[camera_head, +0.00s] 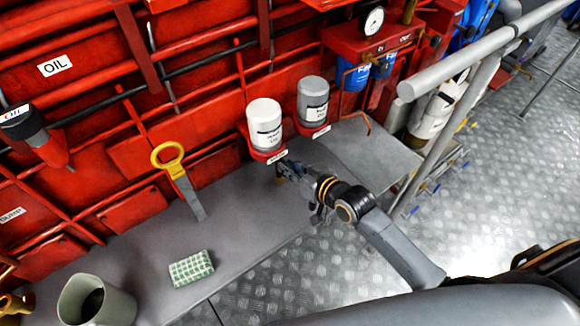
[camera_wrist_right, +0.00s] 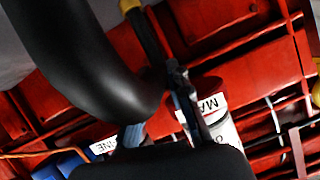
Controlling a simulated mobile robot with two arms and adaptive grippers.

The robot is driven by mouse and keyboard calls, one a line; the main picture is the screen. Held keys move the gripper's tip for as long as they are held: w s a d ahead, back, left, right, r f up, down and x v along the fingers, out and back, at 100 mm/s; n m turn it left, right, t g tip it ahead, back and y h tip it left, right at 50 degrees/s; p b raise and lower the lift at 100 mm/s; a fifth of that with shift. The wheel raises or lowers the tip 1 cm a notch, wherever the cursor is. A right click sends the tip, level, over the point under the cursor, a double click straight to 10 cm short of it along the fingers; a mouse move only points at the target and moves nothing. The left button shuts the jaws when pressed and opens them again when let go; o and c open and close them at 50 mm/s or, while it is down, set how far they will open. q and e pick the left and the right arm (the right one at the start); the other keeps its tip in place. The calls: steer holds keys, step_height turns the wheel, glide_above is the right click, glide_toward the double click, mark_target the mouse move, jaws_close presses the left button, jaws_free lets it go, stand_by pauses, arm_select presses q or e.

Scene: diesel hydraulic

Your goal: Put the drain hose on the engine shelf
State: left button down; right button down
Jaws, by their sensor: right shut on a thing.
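My right gripper (camera_head: 284,168) reaches in from the lower right, just below the white canister. In the right wrist view its fingers (camera_wrist_right: 181,100) are shut on a slim dark piece with a yellow end, which seems to be the drain hose (camera_wrist_right: 146,32). In the head view the gripper hides most of this piece; a small yellowish bit shows below the fingertips. The grey ledge along the red engine, seemingly the engine shelf (camera_head: 130,235), lies to the left of and below the gripper. My left gripper is out of view.
The white canister (camera_head: 265,124) and a grey canister (camera_head: 313,99) stand in red holders close to the gripper. A yellow-handled tool (camera_head: 185,190), a green checked cloth (camera_head: 191,268) and a grey-green cup (camera_head: 118,306) are on the ledge. Bare ledge lies between them. A grey railing (camera_head: 455,120) stands right.

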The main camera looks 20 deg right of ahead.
steer(key=c, duration=1.6)
jaws_free()
steer(key=shift+f, duration=0.15)
steer(key=shift+c, duration=0.2)
steer(key=o, duration=0.4)
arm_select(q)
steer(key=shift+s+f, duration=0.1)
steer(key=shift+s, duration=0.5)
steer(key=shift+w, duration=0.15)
arm_select(e)
steer(key=shift+s+r, duration=0.2)
steer(key=shift+r, duration=0.05)
steer(key=v, duration=1)
steer(key=shift+s+d+r, duration=0.15)
steer(key=shift+s, duration=0.1)
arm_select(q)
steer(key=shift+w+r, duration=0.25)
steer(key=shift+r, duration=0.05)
arm_select(e)
steer(key=shift+s+d+r, duration=0.15)
steer(key=shift+s+r, duration=0.1)
steer(key=shift+s, duration=0.15)
